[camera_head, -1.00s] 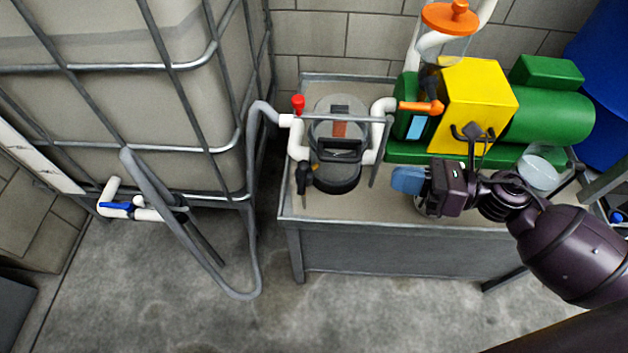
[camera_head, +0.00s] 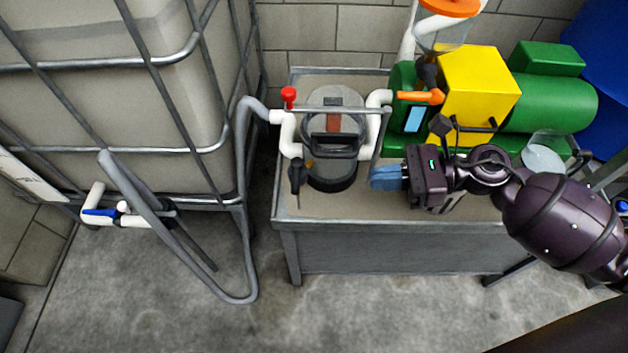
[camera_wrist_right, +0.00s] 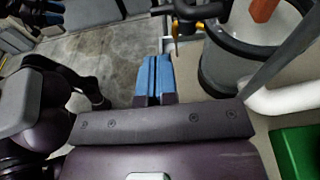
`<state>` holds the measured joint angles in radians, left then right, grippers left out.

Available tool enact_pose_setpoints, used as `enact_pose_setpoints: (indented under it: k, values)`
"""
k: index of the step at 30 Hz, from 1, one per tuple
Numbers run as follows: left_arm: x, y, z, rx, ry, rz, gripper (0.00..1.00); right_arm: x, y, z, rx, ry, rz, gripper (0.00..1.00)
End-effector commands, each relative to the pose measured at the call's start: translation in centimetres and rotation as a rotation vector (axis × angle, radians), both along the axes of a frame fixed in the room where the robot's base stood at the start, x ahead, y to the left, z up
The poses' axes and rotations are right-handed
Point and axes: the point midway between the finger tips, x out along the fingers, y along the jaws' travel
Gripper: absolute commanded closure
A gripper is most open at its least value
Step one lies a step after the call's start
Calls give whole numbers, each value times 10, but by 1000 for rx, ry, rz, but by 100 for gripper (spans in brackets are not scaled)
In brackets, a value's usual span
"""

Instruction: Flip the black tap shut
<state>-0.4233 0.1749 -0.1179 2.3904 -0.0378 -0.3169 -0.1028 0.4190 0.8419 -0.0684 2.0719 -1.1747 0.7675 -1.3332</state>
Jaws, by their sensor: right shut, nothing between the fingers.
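The black tap (camera_head: 295,174) sits at the lower end of a white pipe, left of the grey-and-black filter canister (camera_head: 332,150). Its dark handle points down in the head view. In the right wrist view the black tap (camera_wrist_right: 188,12) shows at the top edge, partly cut off. My right gripper (camera_head: 374,178) has blue fingers, shut and empty, to the right of the canister and apart from the tap. In the right wrist view its fingers (camera_wrist_right: 154,68) lie together, pointing toward the tap's side. My left gripper is not seen in the head view.
The canister stands on a grey metal bench (camera_head: 400,240) beside a green pump with a yellow box (camera_head: 480,90). A red knob (camera_head: 289,93), an orange handle (camera_head: 420,97) and white pipes stand close by. A caged tank (camera_head: 150,120) and grey hose are at left.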

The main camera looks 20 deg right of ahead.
Motion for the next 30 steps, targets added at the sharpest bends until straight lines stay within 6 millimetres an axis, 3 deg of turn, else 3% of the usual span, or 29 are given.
enact_pose_setpoints:
  k: [12,18,30]
  values:
    - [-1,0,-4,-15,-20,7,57,22,70,-15,3,0,1,100]
    - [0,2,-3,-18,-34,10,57,31,95,-21,3,1,0,100]
    - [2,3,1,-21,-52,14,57,35,109,-23,1,2,-1,100]
